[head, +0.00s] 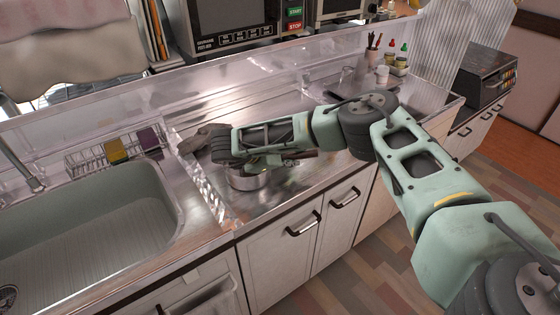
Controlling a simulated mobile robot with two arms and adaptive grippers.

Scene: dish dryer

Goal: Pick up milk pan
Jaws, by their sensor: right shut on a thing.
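The milk pan (248,181) is a small shiny metal pan. It sits low over the metal counter right of the sink, and its upper part is hidden under my right forearm. My right gripper (288,160) is folded under the forearm beside the pan and is shut on it. The fingertips and the exact grip point are mostly hidden. I cannot tell whether the pan touches the counter. My left gripper is not in view.
The sink (100,225) lies at the left, with a wire rack (85,161) holding sponges behind it. Bottles (402,58) and a cup (382,75) stand at the back right. A low splash wall (100,110) runs behind the counter. Cabinet doors (285,245) are below.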

